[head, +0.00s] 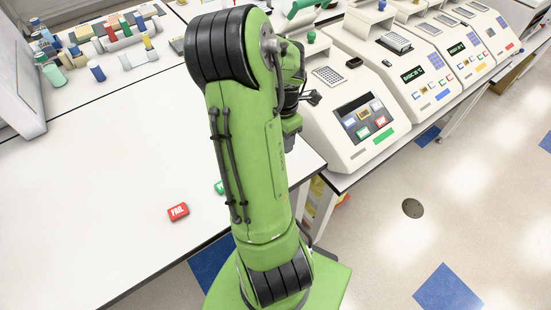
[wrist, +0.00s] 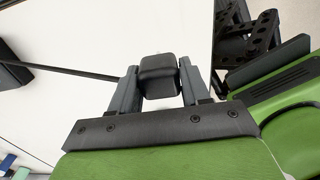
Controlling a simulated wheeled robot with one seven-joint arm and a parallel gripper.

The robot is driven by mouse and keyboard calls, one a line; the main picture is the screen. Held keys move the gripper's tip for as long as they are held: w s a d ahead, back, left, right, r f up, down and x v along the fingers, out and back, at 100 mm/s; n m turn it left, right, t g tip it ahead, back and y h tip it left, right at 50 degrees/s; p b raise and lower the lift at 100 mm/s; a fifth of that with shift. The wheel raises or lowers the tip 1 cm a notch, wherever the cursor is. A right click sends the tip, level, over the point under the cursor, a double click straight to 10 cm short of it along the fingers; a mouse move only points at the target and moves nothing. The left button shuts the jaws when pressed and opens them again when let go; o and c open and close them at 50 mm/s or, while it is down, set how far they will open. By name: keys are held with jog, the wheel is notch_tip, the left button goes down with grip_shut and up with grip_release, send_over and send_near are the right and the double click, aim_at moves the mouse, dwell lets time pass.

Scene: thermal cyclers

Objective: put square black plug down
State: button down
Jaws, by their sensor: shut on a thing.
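The square black plug (wrist: 158,72) is a small dark block with rounded edges. In the wrist view it sits between the two grey fingers of my gripper (wrist: 159,84), which is shut on it. The surface behind the plug is pale, and I cannot tell whether the plug touches anything. In the head view my green arm hides most of the gripper. Only a small dark part of the gripper (head: 312,97) shows beside the nearest thermal cycler (head: 345,140). The plug cannot be made out there.
More thermal cyclers (head: 425,100) stand in a row to the right. A red FAIL block (head: 178,212) and a partly hidden green block (head: 219,187) lie on the white table (head: 90,230). Tubes and bottles crowd its far end.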

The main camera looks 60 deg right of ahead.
notch_tip(320, 180, down, 6)
jog(key=shift+b, duration=0.3)
jog(key=shift+f+b, duration=0.65)
jog(key=shift+b, duration=0.1)
jog(key=c, duration=0.5)
grip_release()
jog(key=shift+r, duration=0.1)
